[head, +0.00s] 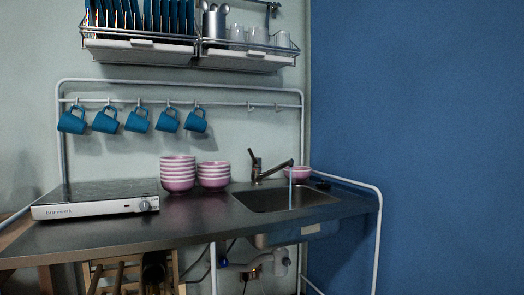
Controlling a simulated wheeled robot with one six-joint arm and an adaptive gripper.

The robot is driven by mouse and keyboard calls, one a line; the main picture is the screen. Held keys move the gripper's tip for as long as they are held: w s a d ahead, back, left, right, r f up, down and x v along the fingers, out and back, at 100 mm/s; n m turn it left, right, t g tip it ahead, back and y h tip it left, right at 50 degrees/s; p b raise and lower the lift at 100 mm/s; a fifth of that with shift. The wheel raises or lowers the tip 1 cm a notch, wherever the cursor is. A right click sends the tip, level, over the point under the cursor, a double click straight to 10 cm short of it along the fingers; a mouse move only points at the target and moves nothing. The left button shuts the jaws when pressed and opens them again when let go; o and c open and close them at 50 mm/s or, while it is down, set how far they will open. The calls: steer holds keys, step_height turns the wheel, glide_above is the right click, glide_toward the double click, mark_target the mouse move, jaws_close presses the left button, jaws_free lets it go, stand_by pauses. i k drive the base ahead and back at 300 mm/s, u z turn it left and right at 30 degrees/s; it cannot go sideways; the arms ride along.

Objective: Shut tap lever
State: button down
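The tap (262,173) stands at the back left corner of the sink. Its spout reaches to the right over the basin. Its dark lever (252,155) sticks up and tilts to the left above the tap body. A thin bluish stream of water (291,188) falls from the spout end into the sink (285,197). My gripper is not in view, and nothing touches the lever.
Stacked pink striped bowls (178,174) stand left of the tap, and another bowl (297,173) sits behind the spout end. A hot plate (97,199) is on the left. Blue mugs (138,121) hang above. A white rail (377,230) bounds the right.

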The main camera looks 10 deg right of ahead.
mark_target(254, 160)
steer(key=z, duration=0.75)
steer(key=i, duration=1.35)
steer(key=u, duration=0.15)
